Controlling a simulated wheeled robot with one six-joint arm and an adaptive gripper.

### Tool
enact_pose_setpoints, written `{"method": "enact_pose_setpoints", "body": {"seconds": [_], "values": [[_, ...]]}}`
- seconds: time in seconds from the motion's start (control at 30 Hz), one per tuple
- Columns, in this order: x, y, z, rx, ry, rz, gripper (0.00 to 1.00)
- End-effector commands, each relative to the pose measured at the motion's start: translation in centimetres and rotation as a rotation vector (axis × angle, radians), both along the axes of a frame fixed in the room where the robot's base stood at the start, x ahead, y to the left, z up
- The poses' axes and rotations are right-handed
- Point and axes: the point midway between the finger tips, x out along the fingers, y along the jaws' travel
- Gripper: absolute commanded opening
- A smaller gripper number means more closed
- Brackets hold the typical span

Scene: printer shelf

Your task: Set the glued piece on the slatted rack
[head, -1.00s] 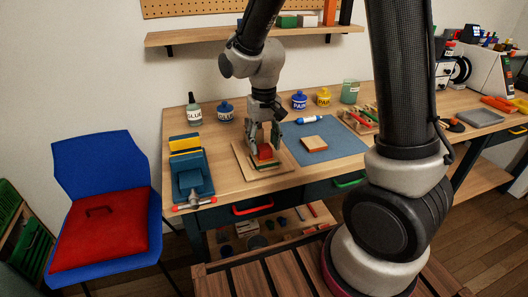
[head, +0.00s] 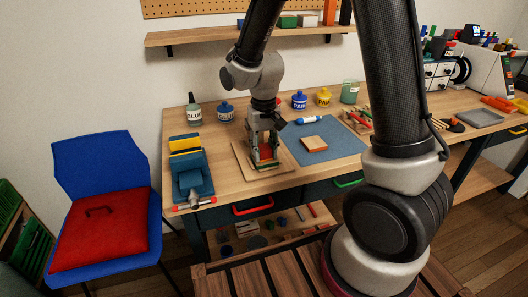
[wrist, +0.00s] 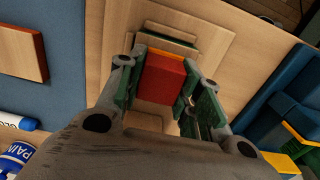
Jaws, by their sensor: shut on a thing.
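A red block (head: 266,152) with an orange edge, seemingly the top of the glued piece, is between my gripper's fingers (wrist: 164,85) in the wrist view. My gripper (head: 264,152) is shut on it, over a square wooden board (head: 246,170) on the workbench. A wooden strip with a green edge (wrist: 168,36) lies just beyond the block; I cannot tell whether it is joined to it. The block's underside is hidden. A frame of dark wooden slats (head: 252,281), likely the slatted rack, lies low in the foreground.
A blue mat (head: 345,139) with a wood-topped red block (head: 313,144) lies right of the board. A blue vise-like tool (head: 193,181) is to its left. Glue (head: 194,115) and paint bottles (head: 299,101) stand behind. A blue chair (head: 96,170) stands left of the bench.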

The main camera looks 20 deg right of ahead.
Motion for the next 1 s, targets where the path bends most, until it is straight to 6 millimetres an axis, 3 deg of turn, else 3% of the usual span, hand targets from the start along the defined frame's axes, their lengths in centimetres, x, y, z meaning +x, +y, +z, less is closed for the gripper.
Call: {"method": "enact_pose_setpoints", "body": {"seconds": [1.0], "values": [[0.1, 0.0, 6.5, 0.001, -0.002, 0.000, 0.12]]}}
